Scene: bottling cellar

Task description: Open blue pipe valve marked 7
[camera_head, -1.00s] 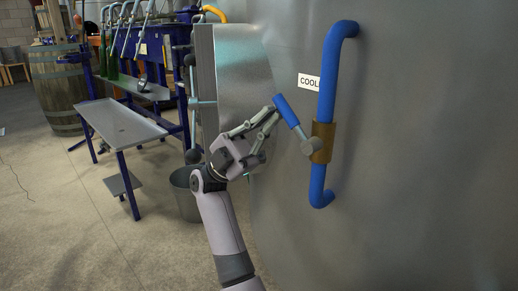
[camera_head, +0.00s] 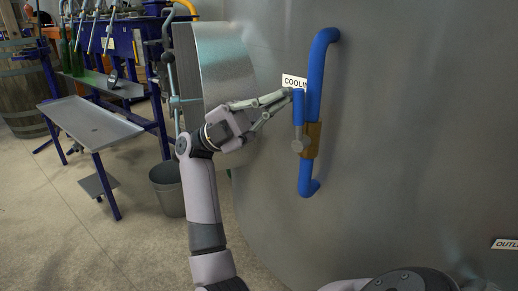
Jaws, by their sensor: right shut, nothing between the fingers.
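The blue pipe (camera_head: 316,75) runs upright on the grey tank wall, with both ends bent into the wall. A brass valve body (camera_head: 311,140) sits on its lower half. The valve's lever has a blue grip (camera_head: 298,108) and a grey hub (camera_head: 298,146); it points up, nearly parallel to the pipe. No number 7 is readable.
A white label (camera_head: 293,82) reading "COOLIN", partly hidden, is behind the pipe. Another label (camera_head: 507,244) is cut off at the right edge. A round metal hatch (camera_head: 226,65), a grey bucket (camera_head: 167,188) and a blue-framed bench (camera_head: 92,124) stand left.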

